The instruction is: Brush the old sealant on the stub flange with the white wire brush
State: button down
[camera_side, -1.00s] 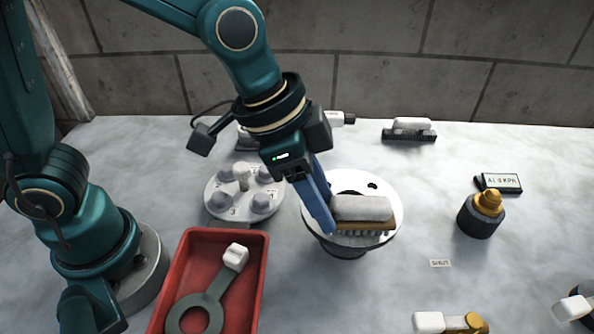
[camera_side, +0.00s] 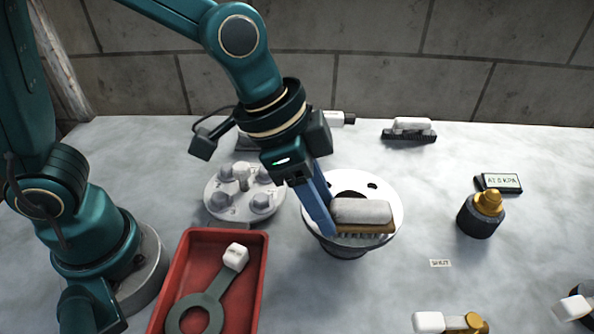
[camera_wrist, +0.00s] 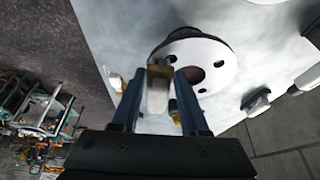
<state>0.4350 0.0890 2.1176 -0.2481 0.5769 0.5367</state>
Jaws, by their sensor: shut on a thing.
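My gripper (camera_side: 322,205) is shut on the white wire brush (camera_side: 362,211), which has a pale handle block, a tan base and bristles facing down. The brush is over the near right part of the stub flange (camera_side: 350,182), a white ring with a dark bore and a bolt hole. The bristles appear at the flange face; I cannot tell if they touch. The brush hides that part of the face, so I see no clear sealant. In the wrist view the brush (camera_wrist: 158,95) sits between my fingers, with the flange (camera_wrist: 207,57) behind it.
A red tray (camera_side: 178,270) holds a grey ring-ended tool (camera_side: 208,295). A numbered round plate with knobs (camera_side: 235,205) stands left of the flange. Another brush (camera_side: 410,129) lies at the back. A brass-topped fitting (camera_side: 482,213) and a gauge display (camera_side: 500,183) are at right.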

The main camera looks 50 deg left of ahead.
jog(key=shift+f, duration=0.3)
dwell(0.8)
dwell(0.4)
jog(key=shift+s+a, duration=1.05)
jog(key=shift+w+d, duration=1.6)
jog(key=shift+w+d, duration=0.45)
jog(key=shift+d, duration=0.05)
